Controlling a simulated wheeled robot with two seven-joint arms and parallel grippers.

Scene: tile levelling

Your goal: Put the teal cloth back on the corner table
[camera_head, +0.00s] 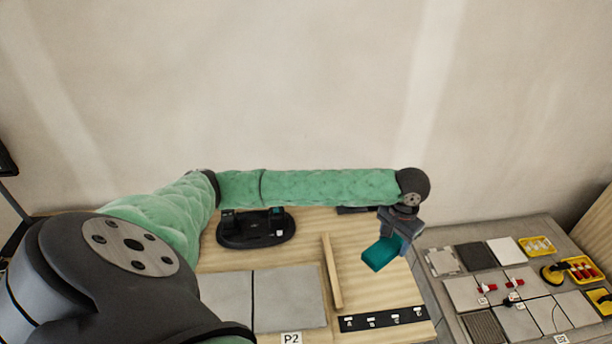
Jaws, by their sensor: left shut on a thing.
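The teal cloth (381,254) is a small folded block. My left gripper (393,241) is shut on it and holds it over the right part of a wooden table (285,254). The cloth appears to be above the tabletop, though its exact height is hard to tell. My left arm reaches across from the left along the back of the table. My right gripper is not in view. No label in view names the corner table, so I cannot tell which surface it is.
The wooden table holds a black stand (256,231), a wooden strip (332,272), grey tiles (288,299) marked P2 and a black lettered strip (383,319). At right, a lower grey surface holds tiles, yellow trays (581,270) and a yellow-black tool (553,274). A bare wall stands behind.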

